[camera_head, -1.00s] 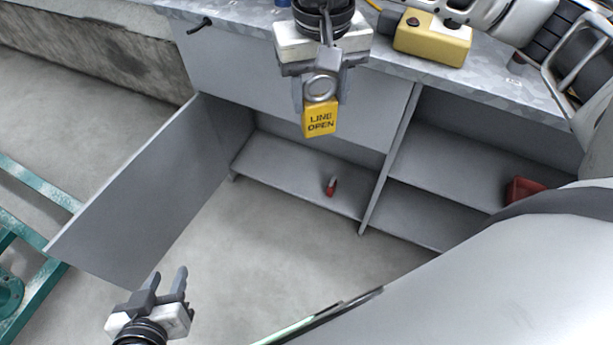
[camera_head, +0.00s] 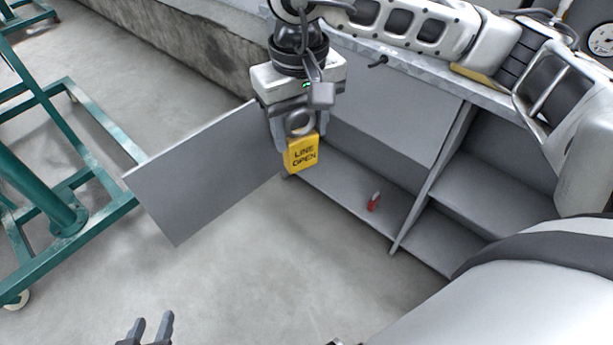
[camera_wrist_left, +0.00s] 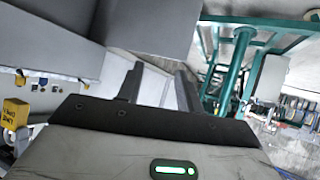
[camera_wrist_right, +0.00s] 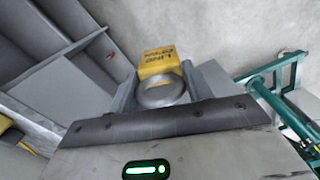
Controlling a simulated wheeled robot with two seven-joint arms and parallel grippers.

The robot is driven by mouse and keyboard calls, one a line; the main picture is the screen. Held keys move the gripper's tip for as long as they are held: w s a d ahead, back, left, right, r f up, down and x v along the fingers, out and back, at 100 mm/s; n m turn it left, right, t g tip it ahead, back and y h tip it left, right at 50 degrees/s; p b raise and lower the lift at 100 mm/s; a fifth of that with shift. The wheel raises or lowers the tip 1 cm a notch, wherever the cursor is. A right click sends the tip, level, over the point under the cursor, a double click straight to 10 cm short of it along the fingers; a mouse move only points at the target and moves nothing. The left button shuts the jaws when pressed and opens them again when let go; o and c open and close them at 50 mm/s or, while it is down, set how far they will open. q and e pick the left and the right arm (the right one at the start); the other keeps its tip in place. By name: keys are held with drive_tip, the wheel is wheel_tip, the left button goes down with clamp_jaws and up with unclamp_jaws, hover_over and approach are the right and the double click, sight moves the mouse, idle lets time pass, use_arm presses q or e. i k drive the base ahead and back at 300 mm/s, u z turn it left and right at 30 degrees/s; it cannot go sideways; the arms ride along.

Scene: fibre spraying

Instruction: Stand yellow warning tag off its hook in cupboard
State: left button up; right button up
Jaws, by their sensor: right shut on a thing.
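The yellow warning tag (camera_head: 303,154) reads "LINE OPEN" and has a grey ring at its top. My right gripper (camera_head: 298,128) is shut on the tag at the ring; the tag hangs below the fingers, in the air by the cupboard's left side. The right wrist view shows the tag (camera_wrist_right: 160,60) beyond the ring, between the fingers. My left gripper (camera_head: 150,328) is open and empty, low at the bottom edge of the head view. The left wrist view shows its fingers (camera_wrist_left: 160,85) apart.
The cupboard door (camera_head: 205,175) stands swung out at the left, close to my right gripper. A small red and white item (camera_head: 374,201) lies on the lower shelf. A green steel frame (camera_head: 65,215) stands at the left. The floor between is clear.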

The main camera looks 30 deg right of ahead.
sight(351, 201)
drive_tip(key=u, duration=0.45)
drive_tip(key=i, duration=0.8)
drive_tip(key=z, duration=1.6)
